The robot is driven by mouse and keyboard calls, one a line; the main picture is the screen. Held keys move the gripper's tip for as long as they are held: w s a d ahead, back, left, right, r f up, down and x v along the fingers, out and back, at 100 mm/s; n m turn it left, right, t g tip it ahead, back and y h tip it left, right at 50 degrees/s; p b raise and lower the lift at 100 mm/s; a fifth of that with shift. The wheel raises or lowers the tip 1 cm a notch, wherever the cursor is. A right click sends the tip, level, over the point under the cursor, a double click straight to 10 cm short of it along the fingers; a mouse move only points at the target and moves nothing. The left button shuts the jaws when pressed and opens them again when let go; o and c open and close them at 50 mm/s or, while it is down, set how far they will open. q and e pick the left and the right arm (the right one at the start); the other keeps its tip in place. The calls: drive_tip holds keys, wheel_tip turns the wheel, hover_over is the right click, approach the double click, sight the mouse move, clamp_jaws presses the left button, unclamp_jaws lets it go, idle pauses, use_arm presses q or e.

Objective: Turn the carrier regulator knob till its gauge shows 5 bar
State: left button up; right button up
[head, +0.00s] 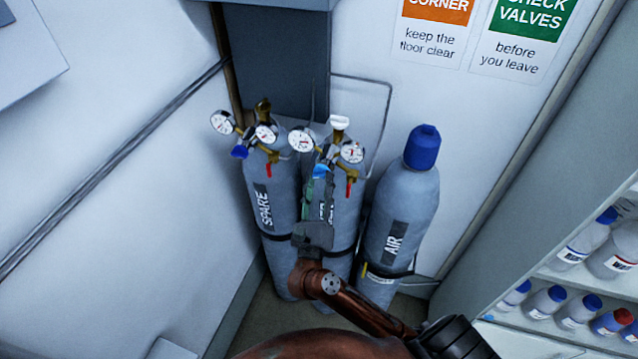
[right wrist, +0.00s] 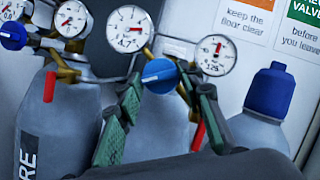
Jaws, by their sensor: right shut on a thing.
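The blue regulator knob (right wrist: 160,75) of the middle cylinder (head: 345,205) sits between the two green fingers of my right gripper (right wrist: 163,88), which is shut on it. In the head view my right gripper (head: 319,182) reaches up in front of that cylinder and covers most of its label. The knob's top (head: 321,171) shows just above the fingers. Two gauges flank the knob: a left gauge (right wrist: 130,28) and a right gauge (right wrist: 213,55), whose needle points roughly upward. Their exact readings are too small to tell. My left gripper is not in view.
The SPARE cylinder (head: 268,190), with its own gauges and blue knob (head: 239,152), stands close on the left. The capped AIR cylinder (head: 402,205) stands on the right. A red lever (right wrist: 198,135) hangs near the right finger. Shelves with bottles (head: 585,240) are at far right.

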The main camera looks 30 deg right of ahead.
drive_tip(key=m+h+b, duration=0.1)
drive_tip(key=m, duration=0.1)
drive_tip(key=shift+m+b, duration=0.3)
drive_tip(key=shift+b, duration=0.05)
drive_tip(key=o, duration=1.2)
drive_tip(key=shift+c, duration=0.2)
drive_tip(key=shift+a+f, duration=0.1)
drive_tip(key=v, duration=1.2)
drive_tip(key=shift+r, duration=0.2)
